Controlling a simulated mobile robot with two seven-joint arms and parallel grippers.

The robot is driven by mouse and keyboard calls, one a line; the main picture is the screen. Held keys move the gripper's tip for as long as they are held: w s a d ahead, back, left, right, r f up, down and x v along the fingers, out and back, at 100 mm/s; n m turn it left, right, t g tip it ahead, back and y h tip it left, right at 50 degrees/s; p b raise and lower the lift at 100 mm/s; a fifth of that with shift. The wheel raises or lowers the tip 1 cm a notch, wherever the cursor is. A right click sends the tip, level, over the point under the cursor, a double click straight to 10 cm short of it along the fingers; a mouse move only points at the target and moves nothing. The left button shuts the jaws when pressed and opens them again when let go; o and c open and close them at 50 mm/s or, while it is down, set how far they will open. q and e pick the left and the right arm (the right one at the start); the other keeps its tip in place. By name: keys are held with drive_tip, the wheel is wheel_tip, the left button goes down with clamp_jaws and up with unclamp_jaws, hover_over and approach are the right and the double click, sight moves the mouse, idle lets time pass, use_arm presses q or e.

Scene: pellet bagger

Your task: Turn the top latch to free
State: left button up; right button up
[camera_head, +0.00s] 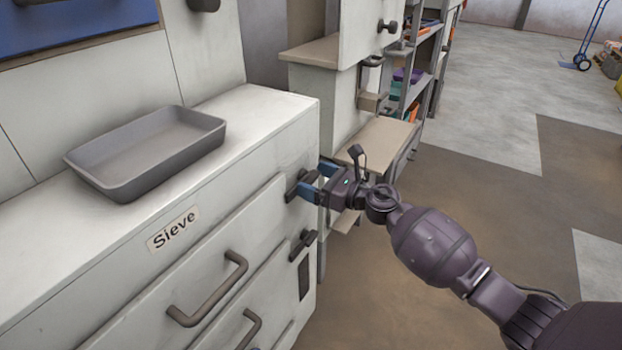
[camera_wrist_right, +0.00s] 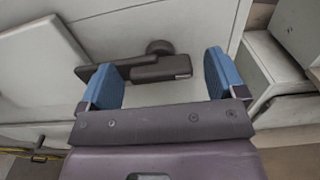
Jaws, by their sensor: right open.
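The top latch (camera_head: 293,188) is a dark bar on the white cabinet front, at the right edge beside the top drawer. My right gripper (camera_head: 315,180) is at the latch with its blue fingers open, and it covers part of it. In the right wrist view, the latch (camera_wrist_right: 158,69) shows ahead of the open fingers of my right gripper (camera_wrist_right: 162,70). The bar reaches left past the left finger, with a round knob above it. I cannot tell whether a finger touches it. My left gripper is not in view.
A lower latch (camera_head: 302,244) sits below on the same front. The drawer handle (camera_head: 211,292) sticks out to the left. A grey tray (camera_head: 150,150) stands on the cabinet top (camera_head: 262,115), above the Sieve label (camera_head: 173,229).

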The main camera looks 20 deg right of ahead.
drive_tip(key=shift+w+a, duration=0.4)
drive_tip(key=shift+w, duration=0.15)
drive_tip(key=shift+c, duration=0.3)
drive_tip(key=c, duration=0.9)
drive_tip(key=shift+o, duration=0.2)
